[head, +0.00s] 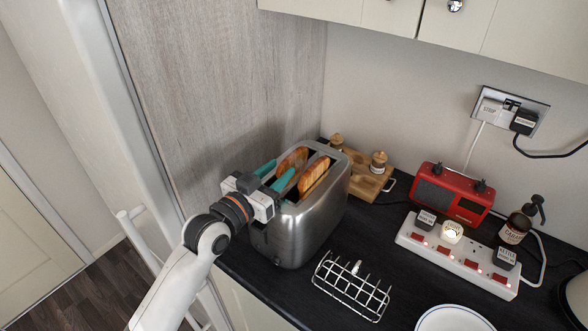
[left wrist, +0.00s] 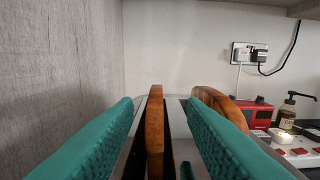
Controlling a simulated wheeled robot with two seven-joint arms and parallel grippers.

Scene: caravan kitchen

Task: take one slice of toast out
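A steel toaster (head: 322,222) stands on the dark counter with two browned slices of toast upright in its slots. The left slice (head: 291,160) and the right slice (head: 314,177) stick up above the top. My left gripper (head: 275,174) is over the toaster, its teal fingers open, one on each side of the left slice. In the left wrist view the left slice (left wrist: 155,130) stands edge-on between the fingers, with a gap to each. The right slice (left wrist: 222,102) is partly hidden behind the right finger. My right gripper is not in view.
A wire toast rack (head: 350,287) stands empty in front of the toaster, and a white plate (head: 453,318) is to its right. A wooden holder (head: 368,180) is behind the toaster. A red radio (head: 452,192) and a power strip (head: 458,257) are at right. A wood-grain panel rises at left.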

